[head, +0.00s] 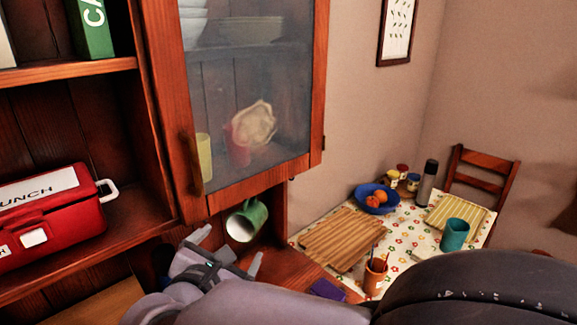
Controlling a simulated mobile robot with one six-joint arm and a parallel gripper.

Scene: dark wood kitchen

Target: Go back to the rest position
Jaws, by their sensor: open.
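My gripper (230,246) is at the lower middle of the head view, with its two fingers spread apart and nothing seen between them. My grey arm reaches to it from the lower right. A green mug (256,218) is just beyond and above the fingers, under the glass-fronted cabinet (316,110). The mug is tilted, with its pale open mouth facing down and toward me. The view does not show clearly what holds the mug up, or whether a finger touches it.
The cabinet door is close above my gripper. A red lunch box (50,218) sits on the left shelf. At right, a table with a flowered cloth (404,235) bears a striped board (343,238), a blue fruit bowl (366,190), a teal cup (455,236) and an orange pencil pot (374,278).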

